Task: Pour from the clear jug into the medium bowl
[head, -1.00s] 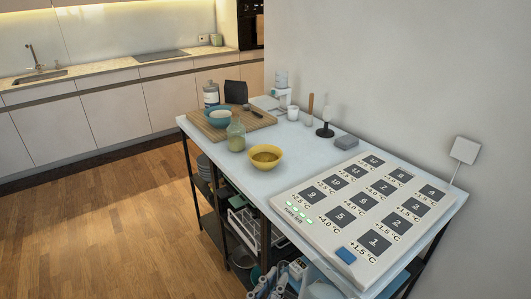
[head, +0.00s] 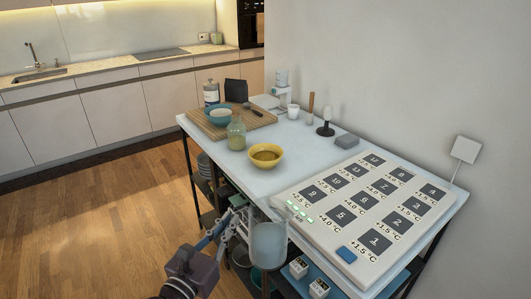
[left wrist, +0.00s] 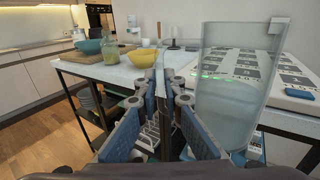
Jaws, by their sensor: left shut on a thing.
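The clear jug (head: 269,245) is upright, held just off the front edge of the table, with cloudy pale liquid in its lower part. My left gripper (head: 243,222) is shut on it at its left side, seemingly on the handle. In the left wrist view the jug (left wrist: 236,90) stands large to the right of the fingers (left wrist: 168,95). A yellow bowl (head: 266,163) with brownish contents sits on the table, beyond the jug. A smaller-looking blue bowl (head: 220,121) sits on the wooden board. Which one is the medium bowl is not marked. My right gripper is out of view.
A greenish glass bottle (head: 236,137) stands just left of the yellow bowl. A wooden board (head: 245,122) lies behind, and a white numbered panel (head: 330,240) covers the table's right part. The tabletop (head: 275,185) in front of the yellow bowl is clear.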

